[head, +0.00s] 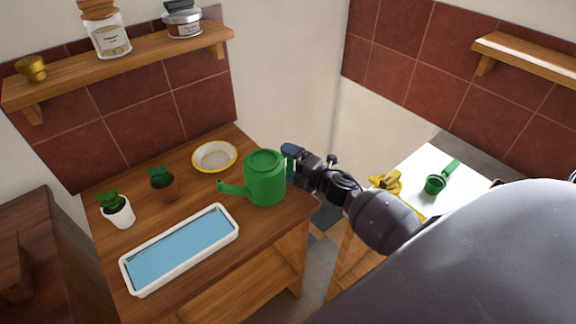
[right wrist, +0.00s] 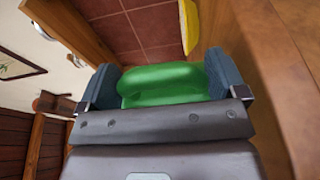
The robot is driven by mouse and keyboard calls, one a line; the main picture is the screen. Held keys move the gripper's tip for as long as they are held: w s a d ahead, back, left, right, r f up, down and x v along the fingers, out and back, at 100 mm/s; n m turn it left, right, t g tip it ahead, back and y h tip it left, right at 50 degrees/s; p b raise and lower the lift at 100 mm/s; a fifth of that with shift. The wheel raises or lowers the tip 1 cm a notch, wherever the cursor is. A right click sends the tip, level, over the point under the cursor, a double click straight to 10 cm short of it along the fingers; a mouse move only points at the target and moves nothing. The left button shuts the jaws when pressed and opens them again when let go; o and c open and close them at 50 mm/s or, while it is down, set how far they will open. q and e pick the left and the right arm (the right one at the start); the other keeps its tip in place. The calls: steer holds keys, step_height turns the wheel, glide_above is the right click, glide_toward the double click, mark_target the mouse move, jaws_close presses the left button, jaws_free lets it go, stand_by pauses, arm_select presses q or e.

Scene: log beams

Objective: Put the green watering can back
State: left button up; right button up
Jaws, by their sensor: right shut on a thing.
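The green watering can (head: 265,178) is upright at the right side of the wooden table, its spout pointing left. I cannot tell whether its base touches the table top. My right gripper (head: 291,160) is at the can's right side, shut on its handle. In the right wrist view the green handle (right wrist: 165,84) lies between the two fingers of the gripper (right wrist: 163,88). My left gripper is not in view.
The table (head: 185,200) also holds a blue-filled white tray (head: 180,248), two potted plants (head: 117,210) (head: 164,183) and a yellow-rimmed bowl (head: 214,157). A shelf (head: 130,62) with jars hangs above.

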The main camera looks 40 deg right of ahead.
steer(key=shift+f, duration=0.2)
steer(key=shift+f, duration=0.2)
steer(key=o, duration=1.1)
steer(key=shift+r, duration=0.15)
steer(key=v, duration=0.7)
steer(key=shift+s+d, duration=0.1)
steer(key=shift+s, duration=0.15)
